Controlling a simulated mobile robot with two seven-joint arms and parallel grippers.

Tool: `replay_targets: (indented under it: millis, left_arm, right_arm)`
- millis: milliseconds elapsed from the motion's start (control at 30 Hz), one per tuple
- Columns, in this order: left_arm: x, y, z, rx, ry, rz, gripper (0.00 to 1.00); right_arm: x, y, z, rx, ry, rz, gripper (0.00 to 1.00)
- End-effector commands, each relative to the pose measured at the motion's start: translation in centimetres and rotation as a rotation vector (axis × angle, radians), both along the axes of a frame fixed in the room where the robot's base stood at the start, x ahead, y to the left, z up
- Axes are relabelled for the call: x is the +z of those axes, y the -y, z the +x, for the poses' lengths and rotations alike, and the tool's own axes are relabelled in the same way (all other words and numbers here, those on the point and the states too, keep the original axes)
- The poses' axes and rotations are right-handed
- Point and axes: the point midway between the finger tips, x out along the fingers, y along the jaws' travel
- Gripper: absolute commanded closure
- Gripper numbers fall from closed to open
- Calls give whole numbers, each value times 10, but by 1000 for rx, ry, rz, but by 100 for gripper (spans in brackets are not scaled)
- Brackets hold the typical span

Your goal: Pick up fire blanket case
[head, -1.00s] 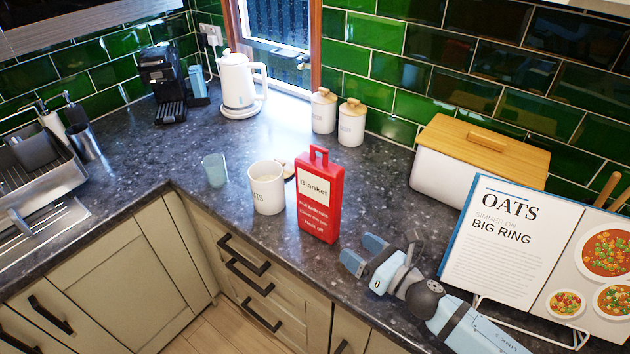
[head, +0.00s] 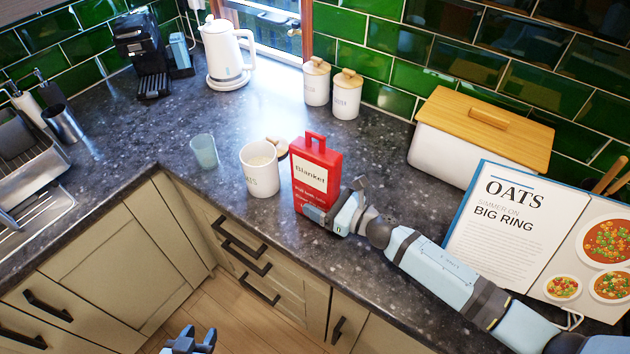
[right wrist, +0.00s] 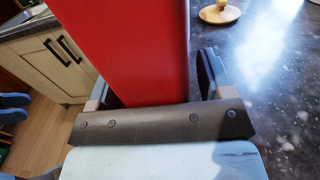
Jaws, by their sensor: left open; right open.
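The fire blanket case (head: 316,165) is a red upright box with a loop handle on top and a white "Blanket" label. It stands on the dark worktop. My right gripper (head: 334,199) is open at its lower right part and hides some of the front. In the right wrist view the red case (right wrist: 135,45) fills the space between the open fingers (right wrist: 155,88), one on each side. Whether they touch it I cannot tell. My left gripper (head: 191,341) is open and empty at the bottom edge, in front of the drawers.
A white mug-like pot (head: 260,172) stands close left of the case, with a wooden lid (head: 277,148) behind it. A blue-grey tumbler (head: 204,151) is further left. A bread bin (head: 470,140) and an open cookbook (head: 510,225) stand to the right.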

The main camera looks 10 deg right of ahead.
Motion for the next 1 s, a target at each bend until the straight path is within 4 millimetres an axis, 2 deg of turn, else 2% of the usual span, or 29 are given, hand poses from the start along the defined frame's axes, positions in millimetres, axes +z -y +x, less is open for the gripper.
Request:
replay_targets:
  millis: [167,200,500,833,1000]
  left_arm:
    - [0,0,0,1,0,0,57]
    - [0,0,0,1,0,-1,57]
    - [-1,3,-2,-3,-4,-4,57]
    - [0,3,-2,-3,-5,-5,57]
    - [1,3,-2,-3,-5,-4,57]
  right_arm:
    - [-1,0,0,0,0,0,26]
    - [-1,0,0,0,0,0,30]
    - [-1,0,0,-1,0,0,98]
    - [4,0,1,-1,3,0,100]
    - [21,0,1,1,6,-1,100]
